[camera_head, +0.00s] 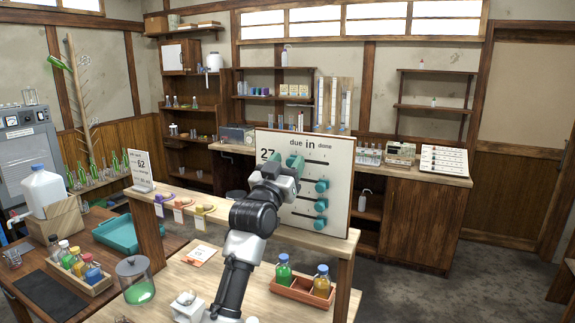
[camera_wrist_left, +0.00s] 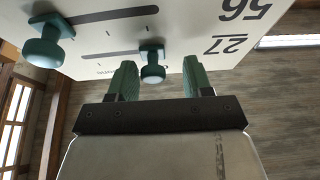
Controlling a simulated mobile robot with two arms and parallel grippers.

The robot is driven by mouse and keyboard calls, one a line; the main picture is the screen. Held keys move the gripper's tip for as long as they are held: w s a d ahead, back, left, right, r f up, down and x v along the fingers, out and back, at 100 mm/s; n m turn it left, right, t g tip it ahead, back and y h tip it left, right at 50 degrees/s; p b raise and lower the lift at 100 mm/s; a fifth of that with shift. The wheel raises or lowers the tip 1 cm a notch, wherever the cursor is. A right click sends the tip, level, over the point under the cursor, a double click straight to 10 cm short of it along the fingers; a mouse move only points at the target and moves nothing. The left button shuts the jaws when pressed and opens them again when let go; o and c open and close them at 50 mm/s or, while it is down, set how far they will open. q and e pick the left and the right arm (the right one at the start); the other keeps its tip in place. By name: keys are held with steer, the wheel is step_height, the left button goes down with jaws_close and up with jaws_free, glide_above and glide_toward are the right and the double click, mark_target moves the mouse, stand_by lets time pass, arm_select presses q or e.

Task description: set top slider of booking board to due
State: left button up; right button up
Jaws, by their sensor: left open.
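My left gripper (camera_head: 291,162) is open with teal fingers at the board's upper part, over the due side. In the left wrist view the board appears upside down. There the top slider knob (camera_wrist_left: 152,67) sits near the number end of its slot, between the open fingers (camera_wrist_left: 160,78); contact cannot be told. A lower knob (camera_wrist_left: 45,47) lies farther along its own slot. In the head view my gripper hides the top knob.
Other knobs (camera_head: 321,205) show on the lower rows. The board stands on a wooden shelf (camera_head: 342,241) above the bench. A crate (camera_head: 290,291) with green and orange bottles stands below. A sign (camera_head: 142,170) and coloured tags (camera_head: 180,204) are to the left.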

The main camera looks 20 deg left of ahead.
arm_select(q)
steer(key=shift+s+d+f, duration=0.1)
steer(key=shift+s+f, duration=0.05)
steer(key=shift+s, duration=0.05)
steer(key=b+v, duration=0.4)
steer(key=v, duration=0.6)
steer(key=shift+s, duration=0.2)
